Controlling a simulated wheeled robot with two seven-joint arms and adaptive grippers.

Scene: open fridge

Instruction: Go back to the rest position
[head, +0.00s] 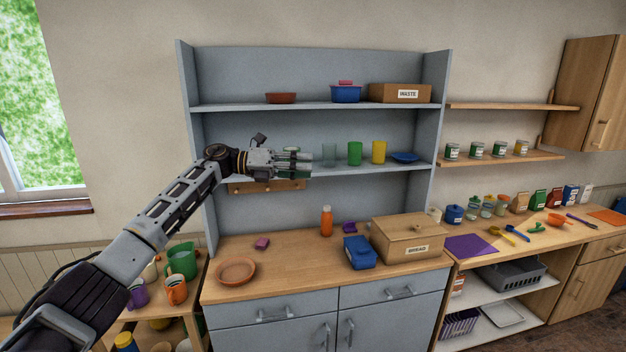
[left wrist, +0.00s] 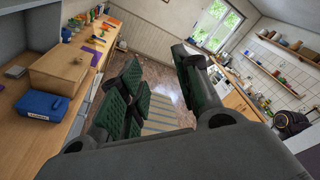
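My left arm reaches in from the left in the head view. Its gripper (head: 300,163) is held in front of the middle shelf of the grey cabinet (head: 316,60). In the left wrist view the dark green finger pads of my left gripper (left wrist: 160,75) stand apart, with only floor and a striped rug (left wrist: 160,113) showing between them. It is open and empty. My right gripper is in neither view.
Glasses, including a green glass (head: 355,154) and a yellow glass (head: 379,152), stand right of the gripper. Below are an orange bottle (head: 326,222), a blue container (head: 360,253), a bread box (head: 411,239) and a terracotta dish (head: 236,271).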

